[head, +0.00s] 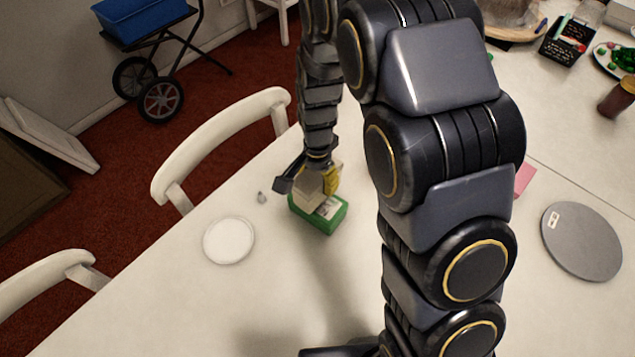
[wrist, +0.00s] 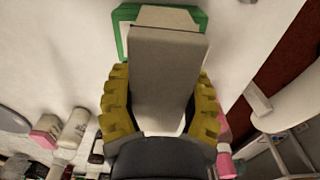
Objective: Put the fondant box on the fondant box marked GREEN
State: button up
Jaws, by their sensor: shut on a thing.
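My gripper (head: 310,182) is shut on a pale beige fondant box (wrist: 165,85), with a yellow finger pad on each side of it in the wrist view. The held box also shows in the head view (head: 309,188), partly covered by the fingers. The green fondant box (head: 318,222) stands on the white table directly below, with a pale label on top. In the wrist view its green edge (wrist: 124,14) shows behind the far end of the held box. The held box overlaps the green box's top; I cannot tell whether they touch.
A grey round disc (head: 582,240) lies at the right, beyond my arm. White chairs (head: 220,140) stand along the left table edge. The table's front left is clear.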

jog(key=shift+f, duration=1.15)
jog(key=shift+f, duration=0.2)
jog(key=o, duration=1.1)
